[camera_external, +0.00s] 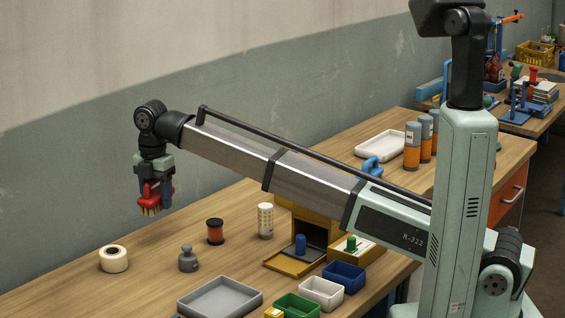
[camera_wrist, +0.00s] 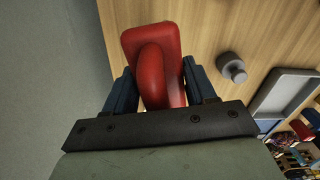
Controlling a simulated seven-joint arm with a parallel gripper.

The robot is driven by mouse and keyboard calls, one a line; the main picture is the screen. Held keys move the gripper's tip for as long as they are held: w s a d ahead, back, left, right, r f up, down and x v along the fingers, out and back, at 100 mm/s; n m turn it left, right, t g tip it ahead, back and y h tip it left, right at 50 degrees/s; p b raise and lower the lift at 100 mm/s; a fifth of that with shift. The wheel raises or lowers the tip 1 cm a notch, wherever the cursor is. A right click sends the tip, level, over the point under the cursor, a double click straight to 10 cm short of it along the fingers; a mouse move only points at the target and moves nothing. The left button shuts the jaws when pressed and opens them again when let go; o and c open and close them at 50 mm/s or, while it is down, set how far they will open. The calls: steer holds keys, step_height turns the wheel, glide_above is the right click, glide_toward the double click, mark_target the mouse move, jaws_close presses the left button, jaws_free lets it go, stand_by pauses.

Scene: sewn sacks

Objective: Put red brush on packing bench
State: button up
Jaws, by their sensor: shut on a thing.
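The red brush (camera_external: 149,192) has a red body and pale bristles facing down. My gripper (camera_external: 153,188) is shut on it and holds it up in the air at the left, above the far edge of the wooden bench (camera_external: 60,287). In the wrist view the red brush (camera_wrist: 152,68) sits between the two blue fingers of my gripper (camera_wrist: 156,92), its curved handle toward the camera. The bristles are hidden in that view. I cannot tell which surface is the packing bench.
A tape roll (camera_external: 114,259), a grey weight (camera_external: 188,259), a red-and-black spool (camera_external: 215,232) and a grey tray (camera_external: 220,297) stand on the bench below. Small bins (camera_external: 321,292) are at the front. A white tray (camera_external: 384,146) and orange canisters (camera_external: 412,147) stand farther right.

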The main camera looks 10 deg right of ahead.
steer(key=w+d+r+m, duration=0.3)
steer(key=w+d+m, duration=2.9)
steer(key=w+d, duration=0.3)
steer(key=w+d+f+m, duration=0.2)
steer(key=d+m, duration=0.2)
steer(key=d, duration=0.4)
steer(key=w+d+f+m, duration=0.1)
steer(key=d+m, duration=0.2)
steer(key=d, duration=0.6)
steer(key=shift+w+a+f, duration=0.1)
steer(key=shift+f, duration=2.35)
steer(key=shift+w+f, duration=0.1)
steer(key=shift+f, duration=2.3)
steer(key=shift+f, duration=0.1)
steer(key=o, duration=1.1)
